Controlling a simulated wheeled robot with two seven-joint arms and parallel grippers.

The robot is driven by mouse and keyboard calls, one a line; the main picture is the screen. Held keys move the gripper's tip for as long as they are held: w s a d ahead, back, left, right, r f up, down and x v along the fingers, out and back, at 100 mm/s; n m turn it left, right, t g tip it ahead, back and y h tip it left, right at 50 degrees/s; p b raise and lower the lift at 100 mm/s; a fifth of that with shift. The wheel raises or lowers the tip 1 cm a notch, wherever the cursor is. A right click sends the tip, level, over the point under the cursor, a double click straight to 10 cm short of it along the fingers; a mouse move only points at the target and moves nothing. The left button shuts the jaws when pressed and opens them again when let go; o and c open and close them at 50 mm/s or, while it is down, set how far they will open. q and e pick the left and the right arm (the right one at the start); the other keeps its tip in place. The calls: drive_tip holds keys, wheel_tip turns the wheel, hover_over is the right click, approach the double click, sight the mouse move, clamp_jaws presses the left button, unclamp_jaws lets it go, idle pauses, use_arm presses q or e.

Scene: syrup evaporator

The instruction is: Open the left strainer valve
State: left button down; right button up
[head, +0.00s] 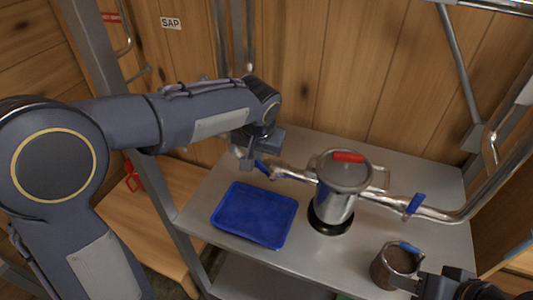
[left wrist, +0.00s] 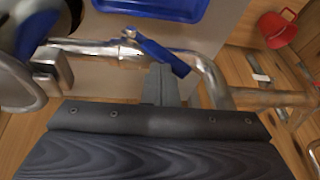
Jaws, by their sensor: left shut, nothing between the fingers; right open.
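The steel strainer pot (head: 338,199) with a red lid grip stands on the metal table, with a pipe on each side. The left strainer valve's blue lever (head: 263,168) is on the left pipe; it also shows in the left wrist view (left wrist: 160,52), slanted across the pipe. My left gripper (head: 249,160) is shut and empty, right beside this lever. In the left wrist view its fingers (left wrist: 161,83) are close to the lever's end; I cannot tell whether they touch. My right gripper (head: 420,287) is open at the bottom right, near the metal pitcher, partly cut off.
A blue tray (head: 254,214) lies left of the pot. The right valve's blue lever (head: 414,204) is on the right pipe. A metal pitcher (head: 391,266) stands at the table's front right. A red mug (left wrist: 279,27) is on the wooden surface. Steel posts frame the table.

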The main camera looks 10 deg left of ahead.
use_arm(q)
drive_tip(key=a+f+n+g+h+b, duration=0.1)
drive_tip(key=a+f+h+b, duration=0.3)
drive_tip(key=h, duration=0.2)
drive_tip(key=shift+w+a, duration=0.4)
drive_tip(key=shift+w, duration=0.05)
drive_tip(key=shift+b, duration=0.3)
